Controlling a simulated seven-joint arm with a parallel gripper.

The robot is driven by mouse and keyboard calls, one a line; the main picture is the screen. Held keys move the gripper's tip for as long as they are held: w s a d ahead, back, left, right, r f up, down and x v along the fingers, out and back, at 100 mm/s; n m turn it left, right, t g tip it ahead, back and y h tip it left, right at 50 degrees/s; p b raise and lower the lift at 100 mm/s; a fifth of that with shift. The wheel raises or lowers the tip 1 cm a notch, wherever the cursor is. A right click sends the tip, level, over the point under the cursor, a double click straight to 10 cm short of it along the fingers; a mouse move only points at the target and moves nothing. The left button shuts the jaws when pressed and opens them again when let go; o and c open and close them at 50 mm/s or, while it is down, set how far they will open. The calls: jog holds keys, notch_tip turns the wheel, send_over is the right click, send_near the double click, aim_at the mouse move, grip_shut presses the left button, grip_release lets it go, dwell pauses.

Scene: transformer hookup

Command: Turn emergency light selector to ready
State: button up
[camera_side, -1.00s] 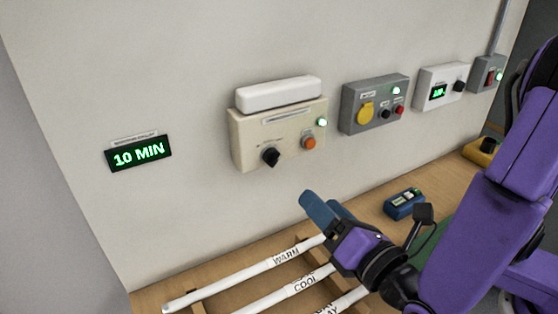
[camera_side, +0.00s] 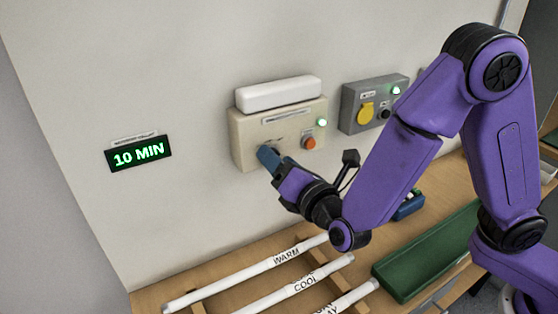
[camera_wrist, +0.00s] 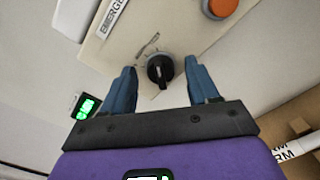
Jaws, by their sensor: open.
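The emergency light unit (camera_side: 245,133) is a cream box on the wall with a white lamp on top. Its black selector knob (camera_wrist: 160,69) shows in the wrist view, between my two blue fingers and a little beyond their tips; the fingers hide it in the side view. My gripper (camera_wrist: 162,80) is open, with one finger on each side of the knob and a gap to both; it also shows at the box's front in the side view (camera_side: 268,158). The label by the knob is too small to read. An orange button (camera_side: 308,143) and a lit green lamp (camera_side: 322,122) are to its right.
A display reading 10 MIN (camera_side: 138,153) is on the wall to the left. A grey box with a yellow part (camera_side: 350,108) is to the right. Labelled white tubes (camera_side: 240,277) lie on a rack below, beside a green tray (camera_side: 420,262).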

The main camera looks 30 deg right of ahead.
jog(key=shift+w, duration=0.3)
jog(key=c, duration=1)
jog(key=shift+n, duration=0.3)
jog(key=shift+a+n, duration=0.1)
jog(key=shift+n, duration=3.5)
